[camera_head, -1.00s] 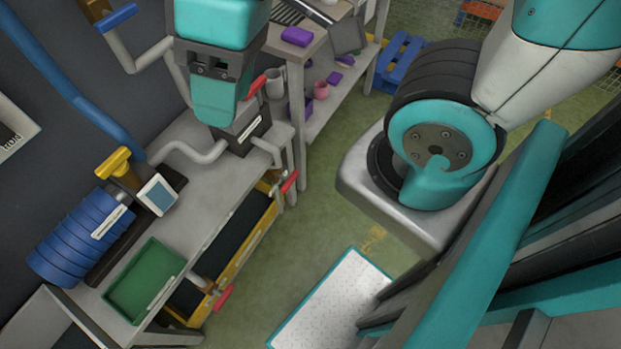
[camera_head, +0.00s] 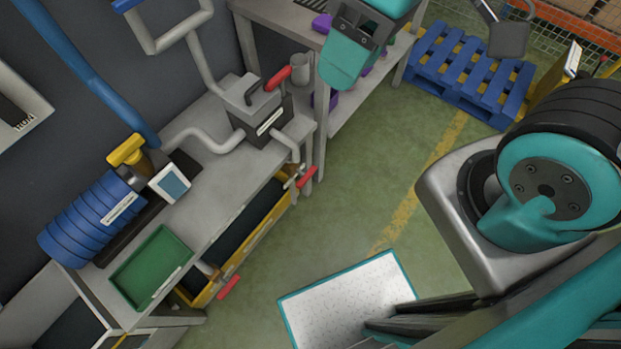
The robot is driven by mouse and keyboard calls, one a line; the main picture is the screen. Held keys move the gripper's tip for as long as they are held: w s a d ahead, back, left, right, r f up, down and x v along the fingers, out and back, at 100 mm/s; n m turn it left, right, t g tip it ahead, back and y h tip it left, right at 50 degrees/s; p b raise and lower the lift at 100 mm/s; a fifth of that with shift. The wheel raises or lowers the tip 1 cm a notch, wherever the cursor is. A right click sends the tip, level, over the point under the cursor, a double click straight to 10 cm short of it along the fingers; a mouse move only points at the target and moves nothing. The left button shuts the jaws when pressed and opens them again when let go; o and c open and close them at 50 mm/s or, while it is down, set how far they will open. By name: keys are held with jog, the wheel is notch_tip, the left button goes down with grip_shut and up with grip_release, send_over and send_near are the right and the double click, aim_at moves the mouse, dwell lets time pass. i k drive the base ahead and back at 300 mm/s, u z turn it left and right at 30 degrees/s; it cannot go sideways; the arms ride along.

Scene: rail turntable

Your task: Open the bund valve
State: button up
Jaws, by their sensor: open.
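The yellow bund tray (camera_head: 258,232) is set under the front of the grey bench. One red valve handle (camera_head: 306,177) is at its far end on a pipe fitting, and another red handle (camera_head: 229,287) is at its near end. A third red lever (camera_head: 278,78) is on the grey box on the bench. I cannot read which is the bund valve. My gripper (camera_head: 342,83), teal with a dark slotted body, is at the top centre, open, in front of the neighbouring table. It appears apart from all the red handles; its fingertips are not clearly shown.
A white panel with teal edge (camera_head: 350,295) is low in front. A blue pallet (camera_head: 470,75) lies far back. Green floor between is open.

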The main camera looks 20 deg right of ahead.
aim_at(308, 175)
jog(key=k, duration=0.5)
jog(key=z, duration=2.15)
jog(key=i, duration=1.3)
jog(key=u, duration=2.1)
